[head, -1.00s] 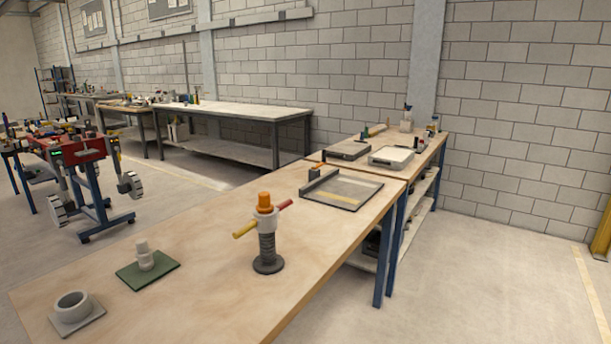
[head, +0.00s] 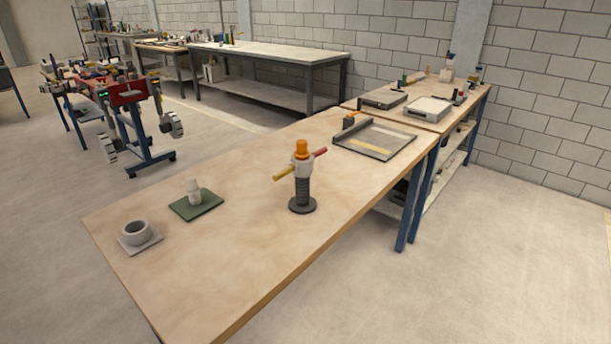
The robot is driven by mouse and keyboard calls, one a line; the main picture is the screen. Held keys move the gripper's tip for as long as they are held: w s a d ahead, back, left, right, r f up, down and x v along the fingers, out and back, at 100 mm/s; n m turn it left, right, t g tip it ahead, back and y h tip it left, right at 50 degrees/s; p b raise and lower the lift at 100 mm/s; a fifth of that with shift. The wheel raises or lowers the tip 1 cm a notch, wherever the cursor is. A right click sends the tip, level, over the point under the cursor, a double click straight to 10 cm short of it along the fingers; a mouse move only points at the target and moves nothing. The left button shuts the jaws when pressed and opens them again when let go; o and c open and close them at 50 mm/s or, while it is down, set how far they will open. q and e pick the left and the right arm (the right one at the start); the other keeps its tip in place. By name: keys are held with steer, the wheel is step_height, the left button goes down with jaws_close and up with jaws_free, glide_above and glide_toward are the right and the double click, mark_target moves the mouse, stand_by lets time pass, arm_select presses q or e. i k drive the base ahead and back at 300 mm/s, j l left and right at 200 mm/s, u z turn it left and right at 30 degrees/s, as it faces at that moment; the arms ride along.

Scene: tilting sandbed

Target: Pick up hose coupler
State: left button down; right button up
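A small white coupler-like piece (head: 194,191) stands upright on a green mat (head: 209,208) on the wooden table. This looks like the hose coupler, though it is small in view. To its right, a dark ribbed post on a round base (head: 302,204) carries a white fitting (head: 302,167) with an orange cap (head: 301,147), a yellow arm and a red arm. Which white piece the task means cannot be told for sure. Neither of my grippers shows in the head view.
A grey ring (head: 136,231) sits on a square plate at the table's near left corner. A shallow tray (head: 385,153) lies at the table's far end. The wooden table (head: 235,255) has clear room in front. A second bench with boxes (head: 428,108) adjoins the far end.

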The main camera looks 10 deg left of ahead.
mark_target(302, 204)
steer(key=i+l+u, duration=0.1)
steer(key=u, duration=0.3)
steer(key=i+l+u, duration=0.1)
steer(key=u, duration=0.35)
steer(key=i+l+u, duration=0.1)
steer(key=l+u, duration=0.15)
steer(key=u, duration=0.15)
steer(key=i+l+u, duration=0.2)
steer(key=l, duration=0.2)
steer(key=k+l+u, duration=0.1)
steer(key=l+u, duration=0.15)
steer(key=l, duration=0.15)
steer(key=i+l+u, duration=0.1)
steer(key=l, duration=1.05)
steer(key=l+u, duration=0.1)
steer(key=l, duration=1)
